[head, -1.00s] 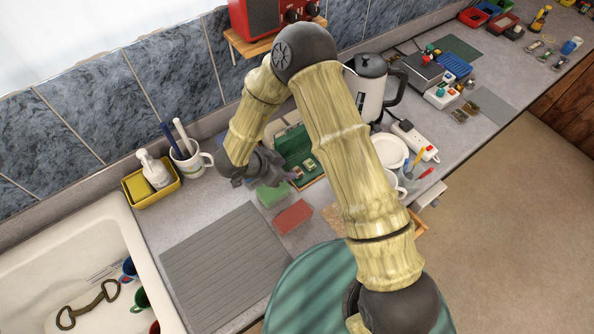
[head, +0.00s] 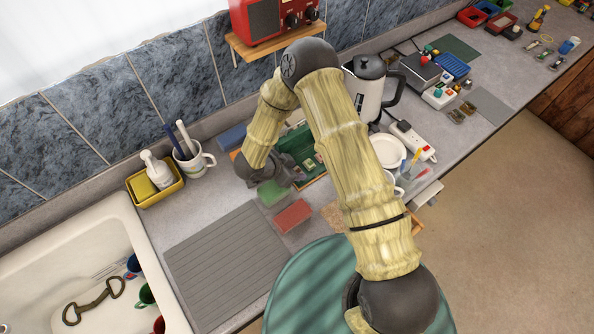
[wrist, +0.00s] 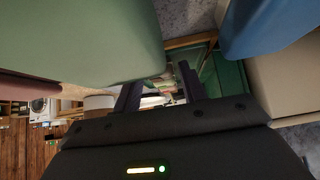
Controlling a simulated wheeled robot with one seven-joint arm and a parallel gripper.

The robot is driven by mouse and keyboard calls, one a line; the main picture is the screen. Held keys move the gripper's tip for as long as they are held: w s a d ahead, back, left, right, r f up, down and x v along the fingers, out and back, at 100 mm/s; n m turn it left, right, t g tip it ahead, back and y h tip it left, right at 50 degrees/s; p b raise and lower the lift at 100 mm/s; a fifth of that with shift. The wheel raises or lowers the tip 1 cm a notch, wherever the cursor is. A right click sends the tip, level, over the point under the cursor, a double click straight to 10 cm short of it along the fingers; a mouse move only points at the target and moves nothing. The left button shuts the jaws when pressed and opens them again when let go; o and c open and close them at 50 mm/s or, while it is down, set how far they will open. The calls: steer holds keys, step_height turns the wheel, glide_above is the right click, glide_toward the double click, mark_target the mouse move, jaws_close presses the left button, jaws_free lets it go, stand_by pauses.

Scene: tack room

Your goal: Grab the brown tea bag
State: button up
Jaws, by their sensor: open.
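An open green box (head: 297,139) with a wooden edge stands on the counter, with small pale packets (head: 309,164) in it. I cannot tell which packet is the brown tea bag. My gripper (head: 290,182) is low at the box's left front side and hides part of it. In the wrist view my gripper (wrist: 160,90) is open, its two dark fingers apart. Small pale and reddish shapes show beyond and between the fingers, too small to name. The green box (wrist: 232,82) lies just right of the fingers there.
A green block (head: 271,192) and a red block (head: 293,215) lie in front of the box. A blue block (head: 232,137) is behind my gripper. A kettle (head: 368,92), a white plate (head: 388,150) and a power strip (head: 414,141) stand to the right. The grey ribbed mat (head: 230,262) is bare.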

steer(key=c, duration=0.7)
steer(key=shift+c, duration=0.2)
step_height(320, 180, up, 10)
steer(key=shift+b, duration=1.25)
